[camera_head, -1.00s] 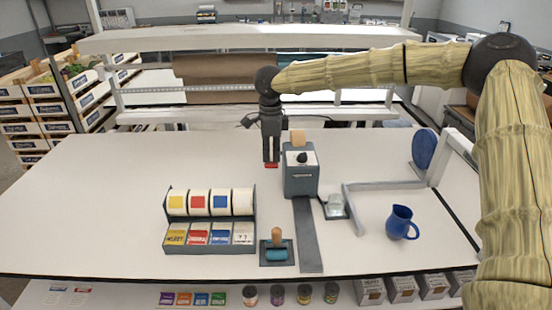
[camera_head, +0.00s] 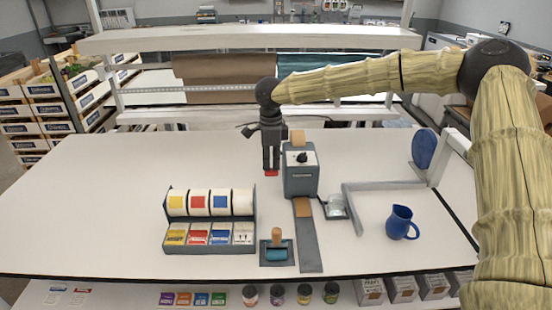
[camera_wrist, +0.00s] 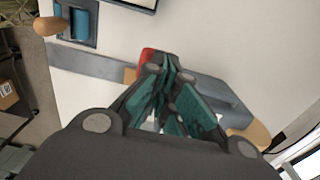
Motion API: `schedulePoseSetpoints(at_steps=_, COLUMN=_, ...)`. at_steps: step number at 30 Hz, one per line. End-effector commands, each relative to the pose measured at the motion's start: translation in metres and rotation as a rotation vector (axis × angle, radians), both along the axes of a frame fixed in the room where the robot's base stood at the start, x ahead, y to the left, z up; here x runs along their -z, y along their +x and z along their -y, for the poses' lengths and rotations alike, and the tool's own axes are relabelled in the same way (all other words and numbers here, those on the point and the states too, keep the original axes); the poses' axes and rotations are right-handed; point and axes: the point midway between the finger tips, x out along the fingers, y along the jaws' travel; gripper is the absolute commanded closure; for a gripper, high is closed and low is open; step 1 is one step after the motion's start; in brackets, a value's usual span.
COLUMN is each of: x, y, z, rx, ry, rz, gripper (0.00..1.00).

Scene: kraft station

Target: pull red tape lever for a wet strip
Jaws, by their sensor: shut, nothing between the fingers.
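The tape dispenser (camera_head: 300,176) is a grey-blue box with a dark knob, standing at the middle of the table. Its red lever end (camera_head: 271,173) shows at its left side, right below my fingertips; it also shows in the wrist view (camera_wrist: 147,56). A short brown tape strip (camera_head: 303,208) sticks out of the dispenser's front onto the grey chute (camera_head: 309,245). My gripper (camera_head: 271,166) points down beside the dispenser, shut and empty. In the wrist view my gripper (camera_wrist: 172,68) is at the lever and hides part of it; whether it touches cannot be told.
A rack of labelled rolls (camera_head: 210,248) stands at left, with a teal roller on its tray (camera_head: 277,262) beside the chute. A small clear-topped container (camera_head: 336,207), a grey bent bar (camera_head: 385,187) and a blue jug (camera_head: 401,222) are right. The left table is clear.

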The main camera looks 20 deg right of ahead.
Motion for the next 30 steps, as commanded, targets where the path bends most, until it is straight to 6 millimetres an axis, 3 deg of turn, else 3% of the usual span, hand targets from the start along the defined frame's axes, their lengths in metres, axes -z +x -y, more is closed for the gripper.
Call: schedulePoseSetpoints(at_steps=30, x=0.042, y=0.0, z=0.0, rx=0.0, ry=-0.001, rz=-0.001, gripper=1.0)
